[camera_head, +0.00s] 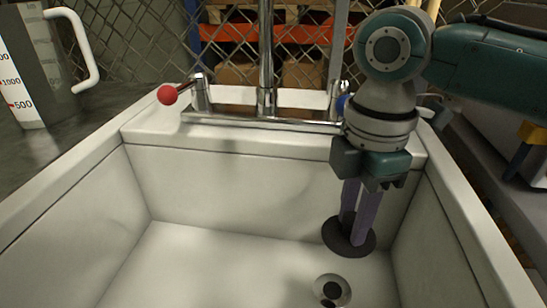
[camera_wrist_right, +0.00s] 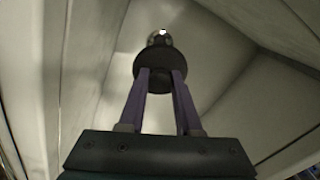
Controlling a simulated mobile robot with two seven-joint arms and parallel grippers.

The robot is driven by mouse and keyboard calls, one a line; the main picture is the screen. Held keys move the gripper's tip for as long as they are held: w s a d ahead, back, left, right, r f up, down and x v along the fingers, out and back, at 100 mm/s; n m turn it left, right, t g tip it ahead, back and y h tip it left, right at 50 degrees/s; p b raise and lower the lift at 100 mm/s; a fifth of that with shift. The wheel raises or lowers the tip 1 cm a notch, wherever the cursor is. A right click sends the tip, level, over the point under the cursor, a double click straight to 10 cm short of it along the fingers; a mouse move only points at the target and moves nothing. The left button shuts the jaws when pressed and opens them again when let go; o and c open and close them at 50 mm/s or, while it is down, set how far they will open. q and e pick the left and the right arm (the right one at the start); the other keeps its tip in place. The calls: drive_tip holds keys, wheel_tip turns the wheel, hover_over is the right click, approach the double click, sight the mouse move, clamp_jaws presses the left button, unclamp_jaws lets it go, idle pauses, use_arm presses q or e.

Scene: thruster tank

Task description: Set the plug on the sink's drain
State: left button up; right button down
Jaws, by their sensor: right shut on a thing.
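The plug (camera_head: 334,238) is a flat, dark round disc at the tips of my right gripper's purple fingers. My right gripper (camera_head: 358,226) is shut on it and points down inside the white sink (camera_head: 190,250), near its right wall. The drain (camera_head: 332,291) is a metal ring with a dark hole in the sink floor, a little nearer the camera than the plug. In the wrist view the plug (camera_wrist_right: 160,66) is between the fingertips, and the drain (camera_wrist_right: 160,38) shows just beyond it, partly covered. The plug's exact height above the floor is unclear. My left gripper is out of view.
A faucet (camera_head: 265,60) with a red-tipped handle (camera_head: 168,94) stands at the sink's back edge, close to my right arm. A measuring jug (camera_head: 38,65) is on the left counter. The sink's middle and left are empty.

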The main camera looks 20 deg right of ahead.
sight(349, 231)
wheel_tip(349, 231, down, 11)
drive_tip(key=b, duration=0.3)
drive_tip(key=shift+f+b, duration=0.1)
drive_tip(key=shift+b, duration=0.25)
use_arm(q)
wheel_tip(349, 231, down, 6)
drive_tip(key=b, duration=0.2)
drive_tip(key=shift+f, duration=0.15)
use_arm(e)
drive_tip(key=shift+f, duration=1.95)
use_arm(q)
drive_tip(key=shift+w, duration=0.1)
use_arm(e)
drive_tip(key=shift+f, duration=0.15)
drive_tip(key=c, duration=0.6)
unclamp_jaws()
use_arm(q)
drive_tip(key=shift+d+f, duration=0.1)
use_arm(e)
drive_tip(key=shift+r, duration=0.45)
use_arm(q)
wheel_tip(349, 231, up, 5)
drive_tip(key=p, duration=0.5)
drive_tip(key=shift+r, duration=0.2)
use_arm(e)
wheel_tip(349, 231, up, 11)
drive_tip(key=shift+r, duration=0.2)
